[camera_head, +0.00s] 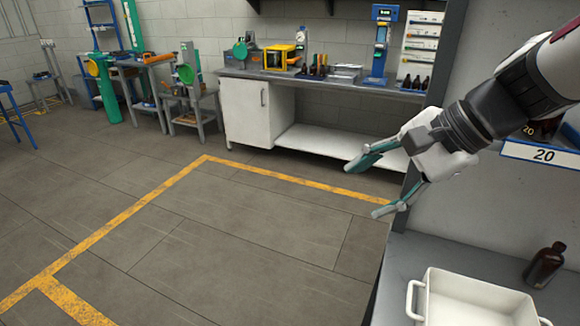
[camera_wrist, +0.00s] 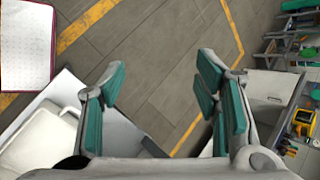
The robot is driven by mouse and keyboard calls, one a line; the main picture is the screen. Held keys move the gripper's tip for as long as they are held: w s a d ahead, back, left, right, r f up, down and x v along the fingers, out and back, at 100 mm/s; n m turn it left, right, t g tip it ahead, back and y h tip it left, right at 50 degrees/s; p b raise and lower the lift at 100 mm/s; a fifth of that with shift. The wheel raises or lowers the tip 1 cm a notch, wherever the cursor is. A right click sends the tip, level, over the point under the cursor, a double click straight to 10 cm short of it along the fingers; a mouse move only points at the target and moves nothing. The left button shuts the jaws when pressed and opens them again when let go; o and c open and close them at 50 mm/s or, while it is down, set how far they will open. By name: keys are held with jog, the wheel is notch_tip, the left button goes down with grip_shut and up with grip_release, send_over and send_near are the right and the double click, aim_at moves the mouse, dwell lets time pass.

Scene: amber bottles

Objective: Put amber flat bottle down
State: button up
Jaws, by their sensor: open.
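An amber bottle (camera_head: 545,265) with a dark cap stands upright on the grey shelf surface at the lower right of the head view, just right of a white tray. I cannot tell from this view whether it is the flat one. My gripper (camera_head: 377,182) is open and empty, held in the air up and left of the tray, apart from the bottle. In the wrist view my gripper (camera_wrist: 160,100) shows its teal-padded fingers spread wide, with only floor between them.
The white tray (camera_head: 475,286) stands on the shelf surface (camera_head: 420,250) beside the bottle. A label plate reading 20 (camera_head: 543,154) is on the shelf edge above. A workbench (camera_head: 315,80) with several items stands at the back. The floor with yellow lines (camera_head: 130,220) is clear.

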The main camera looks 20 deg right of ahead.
jog(key=s+a+f+n+h, duration=0.1)
jog(key=s+a+n+h, duration=0.3)
jog(key=s+n, duration=0.4)
jog(key=n+h, duration=0.1)
jog(key=n, duration=0.6)
jog(key=shift+s+a+g, duration=0.25)
jog(key=shift+a+g, duration=0.05)
jog(key=shift+a, duration=0.1)
